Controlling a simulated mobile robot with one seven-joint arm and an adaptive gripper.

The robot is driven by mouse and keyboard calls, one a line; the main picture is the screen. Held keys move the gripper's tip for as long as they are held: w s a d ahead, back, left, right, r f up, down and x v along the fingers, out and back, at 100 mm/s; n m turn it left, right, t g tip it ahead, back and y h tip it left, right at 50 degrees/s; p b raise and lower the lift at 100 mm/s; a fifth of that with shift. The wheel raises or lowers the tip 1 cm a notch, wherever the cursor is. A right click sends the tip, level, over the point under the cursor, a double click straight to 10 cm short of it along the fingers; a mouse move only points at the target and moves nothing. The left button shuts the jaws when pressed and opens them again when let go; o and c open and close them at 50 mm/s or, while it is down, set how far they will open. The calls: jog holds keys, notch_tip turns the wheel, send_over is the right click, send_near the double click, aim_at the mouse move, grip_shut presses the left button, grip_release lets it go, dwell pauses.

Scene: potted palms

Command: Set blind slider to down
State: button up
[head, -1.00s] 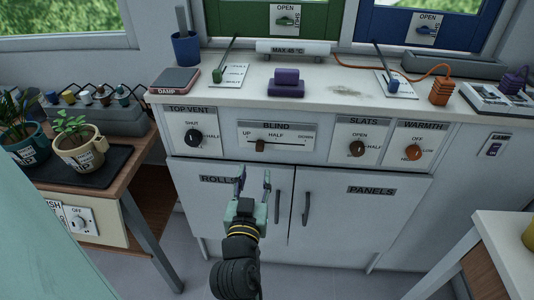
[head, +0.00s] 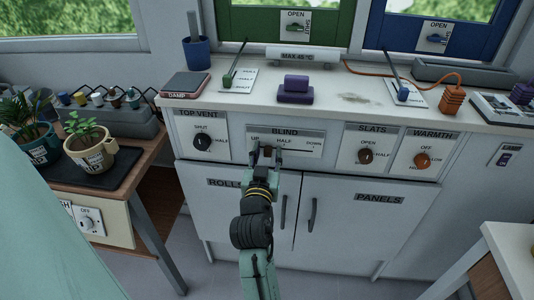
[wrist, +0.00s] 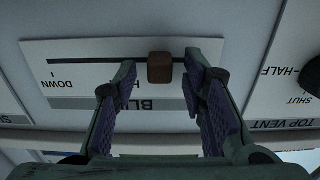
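The blind panel (head: 312,137) is a white plate on the cabinet front, marked UP at left, HALF in the middle and DOWN at right. Its brown slider knob (wrist: 160,67) sits on a dark horizontal track, on the UP side of HALF. The wrist view shows the panel upside down, with DOWN at the left. My gripper (head: 267,154) is at the panel, its fingers open on either side of the knob. In the wrist view my gripper (wrist: 160,80) shows a gap between each finger and the knob. In the head view the fingers partly hide the knob.
The top vent dial (head: 202,141) is left of the panel; the slats dial (head: 366,156) and warmth dial (head: 422,160) are to its right. The counter (head: 345,98) juts above. Cabinet doors with handles (head: 311,214) are below. Potted plants stand on the left table.

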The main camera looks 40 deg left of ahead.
jog(key=shift+c, duration=0.4)
grip_shut()
dwell(0.4)
